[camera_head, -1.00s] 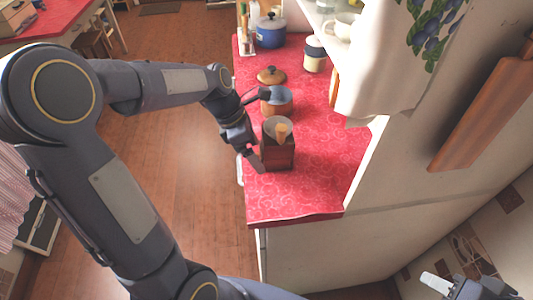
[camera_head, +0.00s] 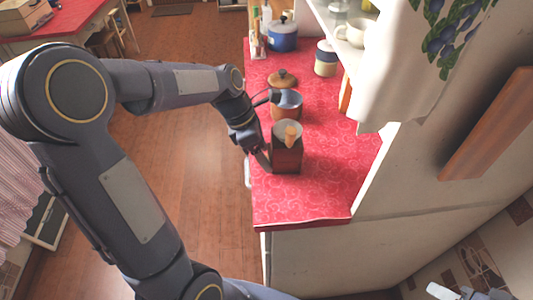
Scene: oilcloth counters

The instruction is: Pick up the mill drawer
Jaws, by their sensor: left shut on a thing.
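The coffee mill (camera_head: 287,158), a dark red-brown wooden box with a metal bowl and a wooden knob on top, stands upright on the red counter. My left gripper (camera_head: 264,157) is at the mill's left side, low down, with its fingers close against the box. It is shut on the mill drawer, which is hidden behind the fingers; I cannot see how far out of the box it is. My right gripper (camera_head: 452,292) shows only in part at the lower right corner, away from the counter.
The counter (camera_head: 325,190) is bare in front and right of the mill. Behind the mill stand a copper-coloured pot (camera_head: 288,106), a wooden lid (camera_head: 282,78), a blue pot (camera_head: 282,38) and a cream jar (camera_head: 326,60). A shelf and a hanging cloth (camera_head: 395,75) are on the right.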

